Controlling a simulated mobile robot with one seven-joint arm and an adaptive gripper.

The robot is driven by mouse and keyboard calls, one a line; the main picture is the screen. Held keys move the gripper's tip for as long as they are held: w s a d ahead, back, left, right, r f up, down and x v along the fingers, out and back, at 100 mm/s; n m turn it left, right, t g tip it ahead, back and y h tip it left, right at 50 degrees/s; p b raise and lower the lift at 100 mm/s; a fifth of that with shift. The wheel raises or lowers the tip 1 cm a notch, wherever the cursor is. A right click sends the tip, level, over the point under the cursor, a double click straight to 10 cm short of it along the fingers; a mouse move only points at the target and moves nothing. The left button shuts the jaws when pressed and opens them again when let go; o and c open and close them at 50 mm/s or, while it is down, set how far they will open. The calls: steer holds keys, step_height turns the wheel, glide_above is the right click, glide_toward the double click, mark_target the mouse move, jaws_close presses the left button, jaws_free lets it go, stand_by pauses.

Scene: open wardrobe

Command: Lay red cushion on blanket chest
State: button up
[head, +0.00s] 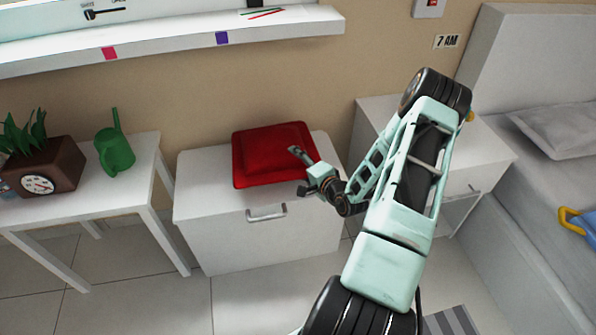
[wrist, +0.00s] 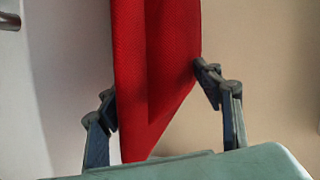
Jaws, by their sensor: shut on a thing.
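The red cushion (head: 265,153) is square and lies flat over the top of the white blanket chest (head: 240,240). In the head view I cannot tell whether its underside touches the lid. My gripper (head: 297,170) is at the cushion's right edge, with one finger above it and the lower finger near its front right corner. In the wrist view the cushion (wrist: 155,45) runs between the two fingers of my gripper (wrist: 156,82), and they are closed on its edge. The chest's white surface (wrist: 75,60) shows on the left there.
A white table (head: 130,165) with a green watering can (head: 115,150) and a brown planter (head: 45,170) stands left. A white nightstand (head: 480,150) and a bed (head: 540,200) are right. A shelf (head: 180,45) runs along the wall above the chest.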

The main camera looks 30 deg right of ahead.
steer(key=f, duration=0.2)
steer(key=f+b, duration=0.1)
steer(key=shift+w+f, duration=0.25)
steer(key=shift+f, duration=0.05)
steer(key=o, duration=1.1)
steer(key=shift+s+r, duration=0.1)
steer(key=shift+s, duration=0.1)
steer(key=p+v, duration=0.2)
steer(key=v, duration=0.9)
steer(key=shift+s, duration=0.3)
